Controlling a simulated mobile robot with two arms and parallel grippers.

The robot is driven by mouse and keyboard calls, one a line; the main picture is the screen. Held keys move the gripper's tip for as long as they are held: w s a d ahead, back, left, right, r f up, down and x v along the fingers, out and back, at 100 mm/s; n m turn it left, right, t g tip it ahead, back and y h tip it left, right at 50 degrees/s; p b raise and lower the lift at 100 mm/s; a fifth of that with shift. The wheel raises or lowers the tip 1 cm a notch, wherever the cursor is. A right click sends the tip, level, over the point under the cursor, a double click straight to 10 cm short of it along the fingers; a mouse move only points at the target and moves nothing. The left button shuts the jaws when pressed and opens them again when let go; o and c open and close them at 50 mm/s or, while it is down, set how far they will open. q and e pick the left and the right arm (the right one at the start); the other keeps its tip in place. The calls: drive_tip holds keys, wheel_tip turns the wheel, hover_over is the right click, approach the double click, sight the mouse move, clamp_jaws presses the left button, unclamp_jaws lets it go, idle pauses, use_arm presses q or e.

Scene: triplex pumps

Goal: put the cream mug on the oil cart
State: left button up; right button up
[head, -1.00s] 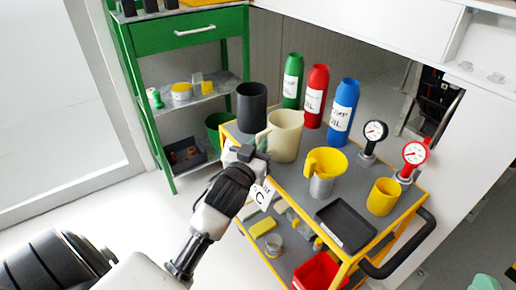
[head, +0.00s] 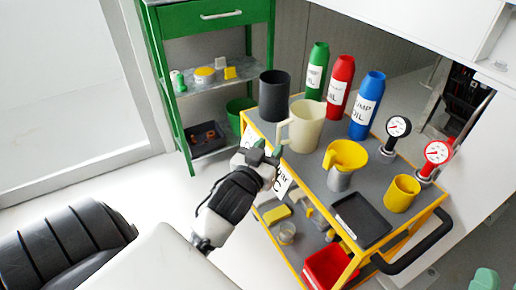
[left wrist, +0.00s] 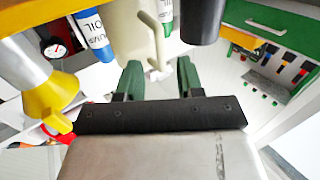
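The cream mug (head: 309,128) stands upright on the grey top of the yellow-edged oil cart (head: 302,170), near its left corner. Its handle (head: 283,134) points left, toward my left gripper (head: 269,153). That gripper is at the cart's left edge, just below the handle in the picture. In the left wrist view its two green fingers (left wrist: 159,80) are apart, with the cream handle (left wrist: 152,42) ahead of the gap. I cannot tell whether they touch it. A pale green tip (head: 486,279) at the bottom right looks like part of my right gripper; its state is hidden.
A dark cup (head: 273,96) stands beside the mug. Green (head: 316,72), red (head: 340,87) and blue (head: 367,106) bottles stand behind. A yellow funnel (head: 345,154), black tray (head: 362,220), yellow mug (head: 401,194) and two gauges take up the right. A green shelf (head: 215,29) is behind.

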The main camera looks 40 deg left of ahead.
use_arm(q)
drive_tip(key=s+d, duration=0.1)
drive_tip(key=s, duration=0.5)
drive_tip(key=s+d+r+m+t+h, duration=0.1)
drive_tip(key=d+r+m+t+h, duration=0.1)
drive_tip(key=d, duration=0.5)
drive_tip(key=s+d+r+m+t+h, duration=0.1)
drive_tip(key=d+r+m+t+h, duration=0.1)
drive_tip(key=d+r+h, duration=0.3)
drive_tip(key=shift+s+d+m+h+p, duration=0.25)
drive_tip(key=shift+d+m+h, duration=0.35)
drive_tip(key=shift+d+h, duration=0.55)
use_arm(e)
drive_tip(key=f+g, duration=0.1)
drive_tip(key=w+f+g, duration=0.1)
drive_tip(key=shift+w+f+g+h, duration=0.2)
drive_tip(key=shift+g+h, duration=0.1)
drive_tip(key=shift+h, duration=0.1)
use_arm(q)
drive_tip(key=shift+r, duration=0.1)
